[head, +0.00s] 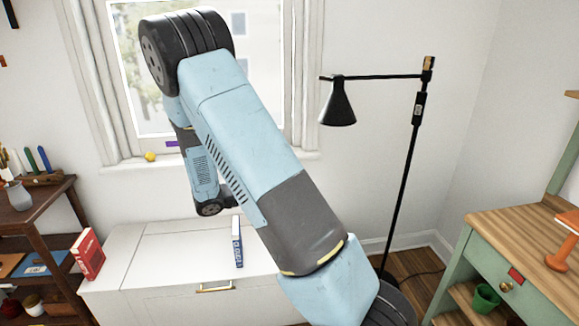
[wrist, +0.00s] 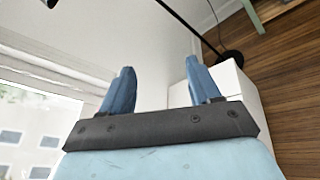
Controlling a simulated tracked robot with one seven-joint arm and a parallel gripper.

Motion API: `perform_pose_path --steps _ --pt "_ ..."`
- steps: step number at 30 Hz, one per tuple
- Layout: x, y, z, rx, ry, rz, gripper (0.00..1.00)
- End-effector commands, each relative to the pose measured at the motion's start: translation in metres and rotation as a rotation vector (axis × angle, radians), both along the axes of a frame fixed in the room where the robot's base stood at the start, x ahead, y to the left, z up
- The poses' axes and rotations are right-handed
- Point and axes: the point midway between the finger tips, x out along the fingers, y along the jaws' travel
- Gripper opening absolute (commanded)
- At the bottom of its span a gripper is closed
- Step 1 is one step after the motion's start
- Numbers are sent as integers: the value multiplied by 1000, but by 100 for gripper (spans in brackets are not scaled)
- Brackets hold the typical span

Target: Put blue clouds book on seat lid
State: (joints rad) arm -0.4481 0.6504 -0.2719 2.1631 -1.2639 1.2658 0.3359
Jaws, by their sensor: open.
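The blue clouds book (head: 237,242) has a blue-and-white spine. It stands upright on the white seat lid (head: 187,252) of a bench under the window, right of the lid's middle. My gripper (wrist: 161,86) is open and empty in the wrist view, with its two blue fingers wide apart. In the head view my arm's end hangs above the bench, behind and a little left of the book; the fingers are mostly hidden there. The book does not show in the wrist view. Part of the lid's right side is hidden behind my arm.
A red book (head: 88,254) stands at the bench's left end, beside a dark shelf (head: 40,210). A black floor lamp (head: 405,165) stands right of the bench. A green desk (head: 520,245) is at the right. A yellow ball (head: 150,157) and purple object (head: 172,144) sit at the window.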

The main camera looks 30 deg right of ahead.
Motion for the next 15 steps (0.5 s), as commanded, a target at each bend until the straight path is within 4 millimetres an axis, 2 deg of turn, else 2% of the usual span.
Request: perform_pose_path --steps 3,15 --pt "-19 -5 24 98 -49 -77 62" --pt "-86 -8 88 431 -209 -291 62"
